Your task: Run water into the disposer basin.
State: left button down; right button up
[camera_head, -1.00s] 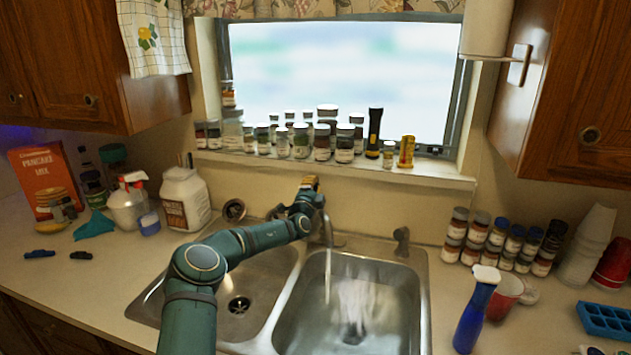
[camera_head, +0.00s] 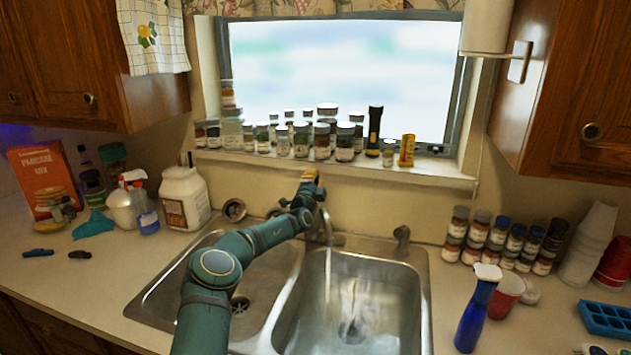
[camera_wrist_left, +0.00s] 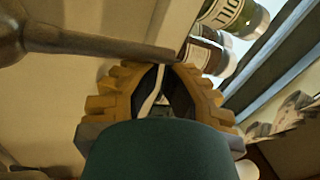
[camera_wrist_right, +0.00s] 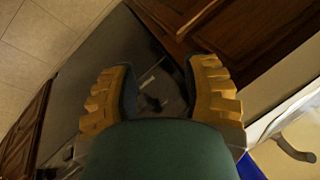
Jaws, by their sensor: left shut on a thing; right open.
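The metal faucet (camera_head: 326,232) stands behind the double sink. My left gripper (camera_head: 310,178) is up at the faucet. In the left wrist view my left gripper (camera_wrist_left: 163,75) is shut at the tip of a tapered metal bar of the faucet (camera_wrist_left: 95,45); the exact grip is partly hidden. The left basin (camera_head: 200,275) has a drain partly covered by my left arm. The right basin (camera_head: 400,300) has pale streaks around its drain (camera_head: 352,329). I see no clear water stream. I cannot tell which basin has the disposer. My right gripper (camera_wrist_right: 160,85) is open and empty.
Several spice jars (camera_head: 322,141) and a black flashlight (camera_head: 374,132) line the windowsill behind the faucet. A blue spray bottle (camera_head: 477,310) and a red cup (camera_head: 506,297) stand right of the sink. A white jug (camera_head: 185,199) stands to its left.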

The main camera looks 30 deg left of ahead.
pick_arm(q)
jog(key=s+n+b, duration=0.1)
jog(key=s+a+n+t+y, duration=0.1)
jog(key=s+f+n+t+y+b, duration=0.1)
jog(key=shift+s+a+f+b, duration=0.1)
jog(key=shift+s+a+b, duration=0.25)
jog(key=shift+s, duration=0.05)
jog(key=shift+f, duration=0.15)
